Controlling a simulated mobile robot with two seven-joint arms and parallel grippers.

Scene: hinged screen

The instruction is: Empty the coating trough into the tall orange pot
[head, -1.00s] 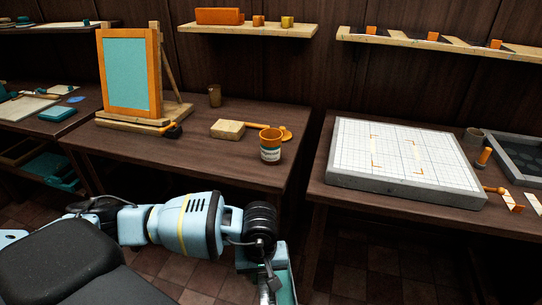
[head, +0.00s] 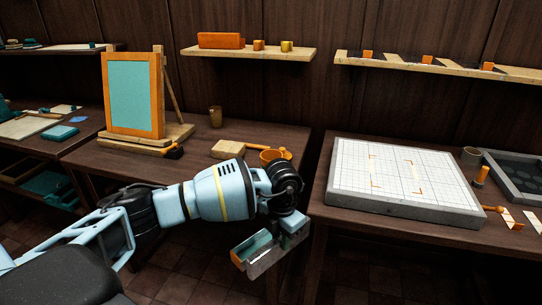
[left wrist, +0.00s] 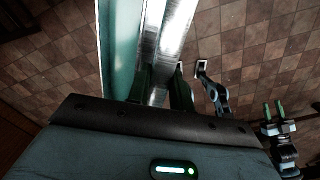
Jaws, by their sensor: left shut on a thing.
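The coating trough (head: 268,257) is a long silvery channel with an orange end and teal showing along it; in the left wrist view it (left wrist: 174,42) runs away between my fingers. My left gripper (head: 288,237) is shut on it and holds it in front of the middle table, below the tabletop in the picture.
A framed teal screen (head: 133,95) stands on a wooden base at the table's left, with a brown cup (head: 216,117) behind. A gridded white board (head: 400,180) lies on the right table. A gap separates the tables.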

